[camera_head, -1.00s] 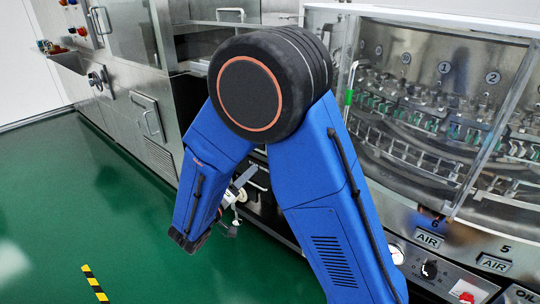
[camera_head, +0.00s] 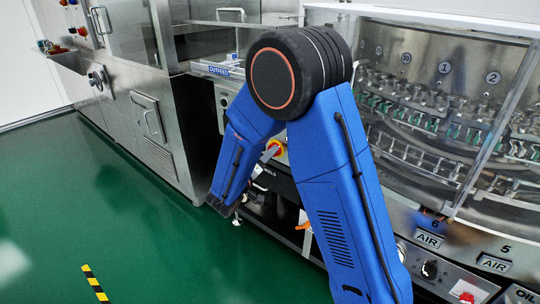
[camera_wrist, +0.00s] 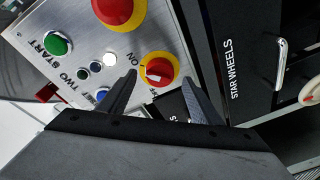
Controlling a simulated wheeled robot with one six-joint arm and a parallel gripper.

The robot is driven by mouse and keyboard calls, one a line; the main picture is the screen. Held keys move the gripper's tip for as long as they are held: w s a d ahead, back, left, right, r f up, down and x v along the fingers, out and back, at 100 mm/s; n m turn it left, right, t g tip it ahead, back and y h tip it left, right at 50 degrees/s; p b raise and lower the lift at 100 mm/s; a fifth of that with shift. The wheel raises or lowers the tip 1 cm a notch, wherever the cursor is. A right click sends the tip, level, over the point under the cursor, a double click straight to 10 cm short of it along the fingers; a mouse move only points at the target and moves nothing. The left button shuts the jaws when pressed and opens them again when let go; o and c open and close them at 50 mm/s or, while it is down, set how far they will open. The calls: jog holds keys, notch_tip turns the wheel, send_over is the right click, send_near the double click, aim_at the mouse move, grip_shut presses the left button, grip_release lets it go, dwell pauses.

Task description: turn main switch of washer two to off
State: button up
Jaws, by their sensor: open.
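The main switch is a red rotary knob on a yellow round plate (camera_wrist: 158,70), on a grey metal panel (camera_wrist: 85,18) marked TWO. The word ON shows at its left; its exact position is hard to tell. In the head view, a red-and-yellow knob (camera_head: 274,150) shows beside my blue forearm. My gripper (camera_wrist: 160,79) is open. Its dark fingers point at the switch, which shows between the fingertips. Contact cannot be told.
A larger red button on yellow (camera_wrist: 120,9), a green START button (camera_wrist: 57,43) and a blue button (camera_wrist: 101,95) share the panel. A black STAR WHEELS panel (camera_wrist: 233,100) and a metal handle (camera_wrist: 281,63) are at right. Green floor (camera_head: 110,220) is free at left.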

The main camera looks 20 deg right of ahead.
jog(key=shift+x, duration=1.25)
jog(key=c, duration=1)
jog(key=shift+n, duration=0.3)
jog(key=shift+w+a+r+n+g, duration=0.1)
jog(key=shift+n+g, duration=0.5)
jog(key=shift+n, duration=1.95)
jog(key=shift+w+r+n+g, duration=0.1)
jog(key=shift+n+g, duration=0.5)
jog(key=shift+n, duration=1.9)
jog(key=shift+a+r+n+g, duration=0.1)
jog(key=shift+n+g, duration=0.5)
jog(key=shift+n, duration=1.95)
